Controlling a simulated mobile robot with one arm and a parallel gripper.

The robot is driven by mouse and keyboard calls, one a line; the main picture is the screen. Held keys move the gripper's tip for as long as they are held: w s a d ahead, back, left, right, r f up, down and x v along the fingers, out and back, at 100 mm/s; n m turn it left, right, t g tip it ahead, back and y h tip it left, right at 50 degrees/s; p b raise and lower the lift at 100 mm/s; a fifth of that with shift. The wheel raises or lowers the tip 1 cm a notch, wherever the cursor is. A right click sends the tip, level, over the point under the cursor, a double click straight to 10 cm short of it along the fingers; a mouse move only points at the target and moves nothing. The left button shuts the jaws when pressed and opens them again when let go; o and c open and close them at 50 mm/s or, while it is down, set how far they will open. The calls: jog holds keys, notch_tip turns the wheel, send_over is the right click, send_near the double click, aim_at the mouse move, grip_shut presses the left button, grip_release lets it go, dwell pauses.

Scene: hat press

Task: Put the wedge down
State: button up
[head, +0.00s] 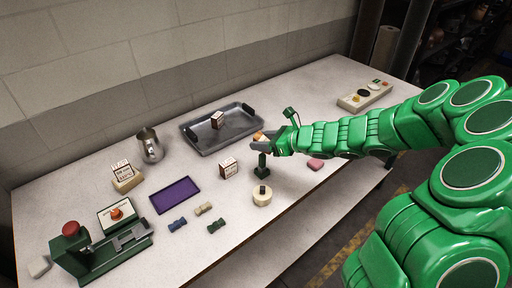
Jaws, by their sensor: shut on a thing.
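My gripper (262,141) is at the end of my green arm, over the table just right of the grey tray's near right corner. It is shut on a small orange-tan piece (259,136), which looks like the wedge. The fingers hide much of it, so its full shape is unclear. I cannot tell how high it is above the table.
The grey tray (188,132) holds a small box. A dark green upright piece (262,167) and a round cream block (262,197) stand just below my gripper. A purple mat (175,195), metal jug (150,147) and green press (95,250) are leftward. A pink piece (315,163) lies right.

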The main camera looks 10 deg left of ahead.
jog(key=w+a+f, duration=0.1)
jog(key=w+f, duration=0.1)
jog(key=w, duration=0.1)
jog(key=w+a+f, duration=0.1)
jog(key=w+f, duration=0.2)
jog(key=w, duration=0.1)
jog(key=w+a+f, duration=0.1)
jog(key=w+f, duration=0.2)
jog(key=w, duration=0.1)
jog(key=shift+a+f, duration=0.1)
jog(key=shift+a, duration=0.1)
jog(key=shift+w+a+f, duration=0.1)
jog(key=shift+w+f, duration=0.15)
jog(key=shift+f, duration=0.2)
jog(key=shift+w+a+f, duration=0.1)
jog(key=shift+w+f, duration=0.15)
jog(key=shift+f, duration=1.45)
jog(key=shift+f, duration=0.15)
jog(key=o, duration=1.1)
jog(key=shift+c, duration=0.2)
